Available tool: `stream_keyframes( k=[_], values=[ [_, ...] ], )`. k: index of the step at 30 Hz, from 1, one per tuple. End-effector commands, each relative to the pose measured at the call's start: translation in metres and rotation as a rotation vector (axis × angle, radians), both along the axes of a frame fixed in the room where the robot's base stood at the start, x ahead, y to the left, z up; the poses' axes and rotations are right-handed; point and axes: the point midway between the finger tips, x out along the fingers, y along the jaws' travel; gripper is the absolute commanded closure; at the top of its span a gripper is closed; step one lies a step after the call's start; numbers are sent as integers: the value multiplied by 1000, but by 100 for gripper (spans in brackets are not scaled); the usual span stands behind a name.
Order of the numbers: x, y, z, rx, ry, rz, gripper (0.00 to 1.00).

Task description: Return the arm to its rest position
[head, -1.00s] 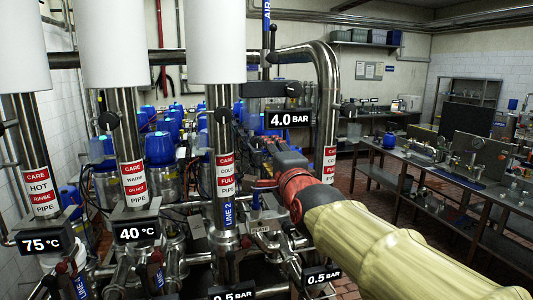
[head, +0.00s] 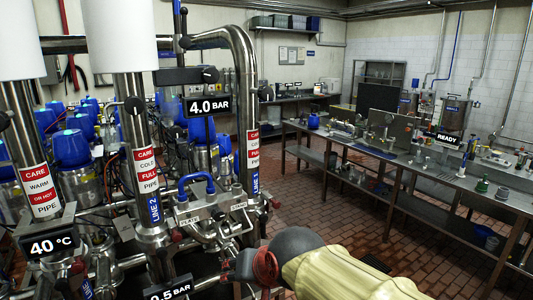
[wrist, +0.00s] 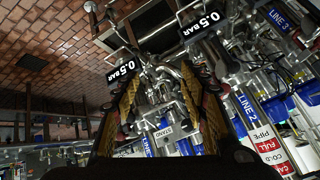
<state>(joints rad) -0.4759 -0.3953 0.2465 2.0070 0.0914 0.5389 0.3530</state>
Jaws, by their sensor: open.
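My arm (head: 335,275), with a cream sleeve and a red joint ring, lies low at the bottom centre of the head view. It reaches toward the pipe stand on the left. My gripper (wrist: 162,85) shows in the wrist view with its two patterned fingers spread apart. Nothing is held between them. Behind the fingers are steel pipes, valves and a "STAND" label (wrist: 163,131). I cannot tell how far these are from the fingertips. In the head view the gripper's fingers cannot be made out.
Steel pipes with a 4.0 BAR display (head: 209,106) and a 40 °C display (head: 52,244) stand close on the left. A blue-handled valve assembly (head: 197,184) is just beyond my arm. A long workbench (head: 420,176) runs along the right. Open tiled floor (head: 345,222) lies between.

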Motion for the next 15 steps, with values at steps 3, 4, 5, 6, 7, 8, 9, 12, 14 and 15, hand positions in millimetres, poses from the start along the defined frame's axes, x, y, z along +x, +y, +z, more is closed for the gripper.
stream_keyframes(
  k=[3,4,5,6,7,8,9,12,14,15],
  values=[
    [-47,-62,-32,-159,66,60,57],
    [-59,-78,-40,-193,83,72,57],
    [-72,-92,-47,-226,102,84,57],
    [-89,-112,-57,-265,126,97,57],
    [-102,-127,-63,-290,145,101,57],
    [-116,-142,-69,-315,164,104,57],
    [-134,-161,-77,-339,187,96,57],
    [-171,-202,-90,-360,220,24,57],
    [-180,-217,-90,-355,209,-27,57],
    [-183,-225,-87,-350,197,-57,57]
  ],
)
